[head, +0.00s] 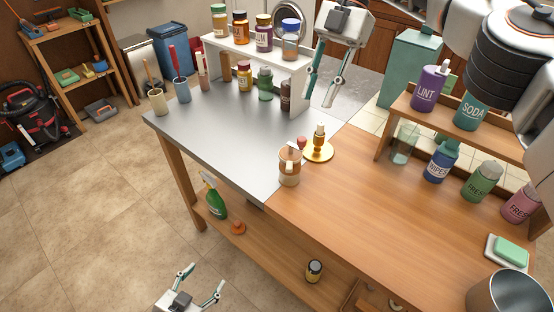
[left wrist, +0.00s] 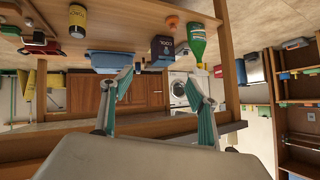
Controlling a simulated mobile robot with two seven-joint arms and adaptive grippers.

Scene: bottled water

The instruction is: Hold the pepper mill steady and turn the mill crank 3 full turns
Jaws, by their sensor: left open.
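The pepper mill (head: 289,168) stands upright near the table's front edge, around the seam between the grey and wooden tops. It is brown with a pale band, and a red knob (head: 302,143), seemingly its crank's, shows beside its top. My left gripper (head: 203,279) is low at the bottom of the head view, in front of the table and well away from the mill. It is open and empty; its spread fingers also show in the left wrist view (left wrist: 163,85). My right gripper (head: 320,92) is open and empty above the table's back, behind the mill.
A brass candlestick (head: 319,150) stands right behind the mill. A white rack (head: 262,57) with several jars is at the back left, and a wooden riser (head: 475,131) with bottles at the right. The grey top's front is clear.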

